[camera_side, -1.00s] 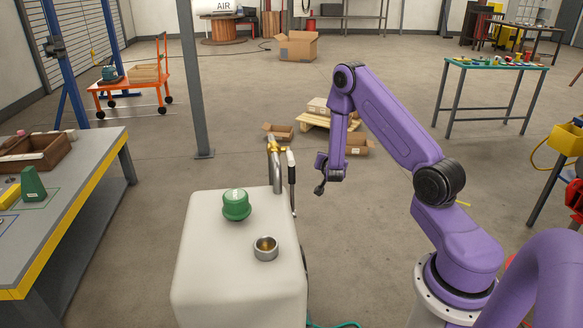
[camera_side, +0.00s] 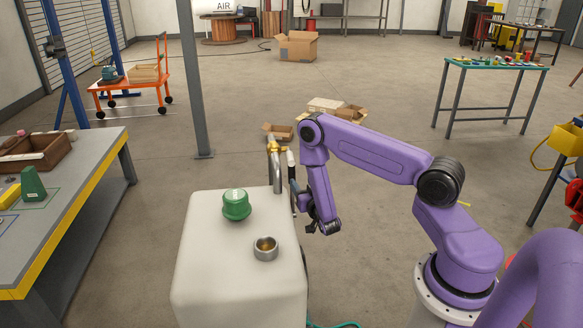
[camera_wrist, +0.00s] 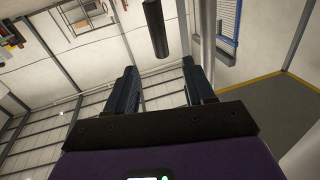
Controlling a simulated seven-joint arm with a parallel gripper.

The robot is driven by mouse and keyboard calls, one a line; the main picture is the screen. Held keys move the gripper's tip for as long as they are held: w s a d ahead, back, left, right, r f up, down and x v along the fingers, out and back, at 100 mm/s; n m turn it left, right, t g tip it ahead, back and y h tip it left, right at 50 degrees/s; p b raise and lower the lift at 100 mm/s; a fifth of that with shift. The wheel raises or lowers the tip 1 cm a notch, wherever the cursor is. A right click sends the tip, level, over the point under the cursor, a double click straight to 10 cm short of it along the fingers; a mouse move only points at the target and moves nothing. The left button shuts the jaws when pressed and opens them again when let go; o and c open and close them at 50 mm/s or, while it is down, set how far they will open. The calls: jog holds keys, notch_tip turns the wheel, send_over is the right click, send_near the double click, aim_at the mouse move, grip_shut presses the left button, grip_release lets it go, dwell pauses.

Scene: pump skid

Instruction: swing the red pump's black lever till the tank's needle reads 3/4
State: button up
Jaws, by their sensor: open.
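The white tank (camera_side: 240,295) stands at the lower middle of the side view, with a green cap (camera_side: 236,204) and a round metal fitting (camera_side: 265,248) on top. A bent metal pipe (camera_side: 276,170) with brass parts rises behind it. A thin upright part with a pale top (camera_side: 290,158) stands beside the pipe. My gripper (camera_side: 308,208) is near the tank's right side. In the wrist view my gripper (camera_wrist: 160,68) is open and empty; a black rod (camera_wrist: 156,28), perhaps the lever, lies beyond its fingertips, apart from them. I cannot make out the red pump or the needle.
A grey workbench (camera_side: 85,200) with a yellow edge stands at the left. A grey post (camera_side: 194,80) rises behind the tank. Cardboard boxes (camera_side: 279,131) lie on the floor behind. A grey pipe (camera_wrist: 208,40) runs close to the right finger in the wrist view.

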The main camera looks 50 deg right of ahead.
jog(key=x, duration=1.1)
jog(key=shift+w+d, duration=0.25)
jog(key=shift+w, duration=0.05)
grip_shut()
jog(key=shift+s+a, duration=0.1)
